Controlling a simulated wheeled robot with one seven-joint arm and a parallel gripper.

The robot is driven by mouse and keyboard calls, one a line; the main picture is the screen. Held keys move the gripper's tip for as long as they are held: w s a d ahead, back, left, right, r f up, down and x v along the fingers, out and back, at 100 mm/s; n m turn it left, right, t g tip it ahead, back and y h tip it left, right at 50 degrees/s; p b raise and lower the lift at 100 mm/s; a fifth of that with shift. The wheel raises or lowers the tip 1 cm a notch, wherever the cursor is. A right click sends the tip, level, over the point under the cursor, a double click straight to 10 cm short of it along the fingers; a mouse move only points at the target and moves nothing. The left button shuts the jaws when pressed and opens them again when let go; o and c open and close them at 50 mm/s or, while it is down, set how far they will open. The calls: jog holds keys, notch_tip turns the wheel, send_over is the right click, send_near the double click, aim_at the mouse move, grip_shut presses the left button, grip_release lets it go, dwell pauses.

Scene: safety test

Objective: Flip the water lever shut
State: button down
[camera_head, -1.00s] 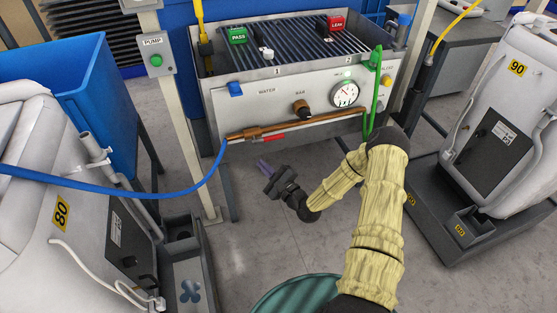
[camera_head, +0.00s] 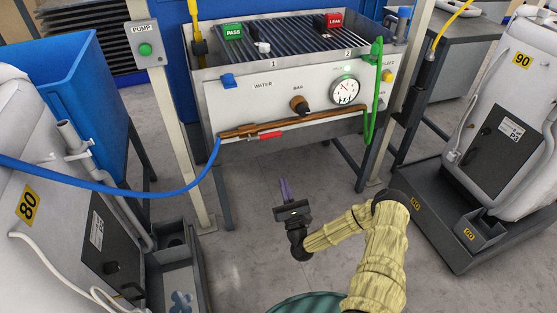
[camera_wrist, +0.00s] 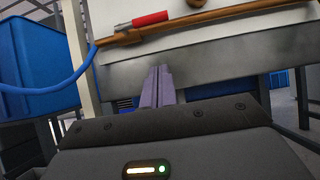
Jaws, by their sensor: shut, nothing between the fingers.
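A red-handled lever (camera_head: 270,136) lies roughly along the copper pipe on the lower front of the test bench. In the wrist view its red handle (camera_wrist: 150,19) is at the top, left of centre. A blue lever (camera_head: 229,81) sits left of the WATER label, higher on the panel. The frames do not settle which one is the water lever. My gripper (camera_head: 284,182) is shut and empty, its purple fingers pointing toward the bench, below the red handle and apart from it. The fingers also show in the wrist view (camera_wrist: 158,72).
The copper pipe (camera_head: 310,122) runs along the panel. A blue hose (camera_head: 190,185) joins its left end, and a green hose (camera_head: 374,95) hangs at the right. A gauge (camera_head: 345,91) and BAR knob (camera_head: 299,105) sit above. The pump post (camera_head: 172,120) stands left. Floor before the bench is clear.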

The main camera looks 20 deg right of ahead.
jog(key=r+b+x, duration=0.1)
jog(key=x, duration=0.5)
jog(key=s+r+b+x, duration=0.1)
jog(key=b+x, duration=0.1)
jog(key=x, duration=0.4)
jog(key=shift+r, duration=0.3)
